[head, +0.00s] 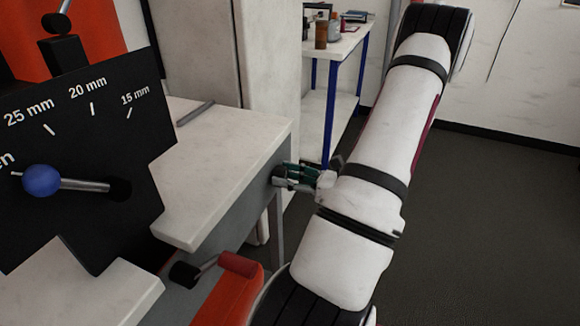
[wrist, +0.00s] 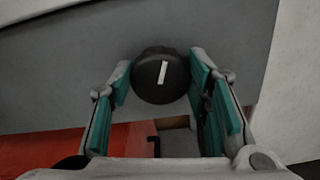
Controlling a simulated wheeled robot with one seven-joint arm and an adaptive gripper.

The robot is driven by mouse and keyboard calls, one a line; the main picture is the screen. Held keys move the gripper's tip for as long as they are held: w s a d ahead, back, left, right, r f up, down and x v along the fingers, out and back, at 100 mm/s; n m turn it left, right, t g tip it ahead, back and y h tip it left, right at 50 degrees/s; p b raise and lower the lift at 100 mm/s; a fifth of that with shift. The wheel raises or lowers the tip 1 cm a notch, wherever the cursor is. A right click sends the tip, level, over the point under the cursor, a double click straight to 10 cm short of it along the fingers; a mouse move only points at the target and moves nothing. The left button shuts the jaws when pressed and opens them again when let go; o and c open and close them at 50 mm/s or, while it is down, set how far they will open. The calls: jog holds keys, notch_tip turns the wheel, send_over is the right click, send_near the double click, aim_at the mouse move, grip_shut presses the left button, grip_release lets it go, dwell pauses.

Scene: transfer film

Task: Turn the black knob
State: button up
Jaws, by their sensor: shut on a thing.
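The black knob (wrist: 150,78) is round, with a white pointer line that leans slightly right of upright in the wrist view. It sits on the grey front panel (wrist: 75,65) under the bench top. My gripper (wrist: 158,80) has its teal-padded fingers on the left and right sides of the knob, shut on it. In the head view my gripper (head: 296,177) reaches left to the panel's edge near the table corner. The knob (head: 277,173) shows there only as a small dark shape at the fingertips.
A pale bench top (head: 225,150) lies above the panel. A black dial plate (head: 85,150) with mm marks and a blue-ball lever (head: 42,181) stands at left. An orange part with a red-handled crank (head: 238,264) is below. Open floor (head: 490,210) lies right.

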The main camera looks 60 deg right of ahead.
jog(key=m+p, duration=0.4)
jog(key=shift+r, duration=0.1)
jog(key=shift+d+m+p, duration=0.1)
jog(key=shift+m+p, duration=1.1)
jog(key=shift+m, duration=0.6)
jog(key=shift+f, duration=0.2)
jog(key=o, duration=1.2)
jog(key=shift+c, duration=0.2)
jog(key=s+d, duration=0.1)
jog(key=s, duration=1.1)
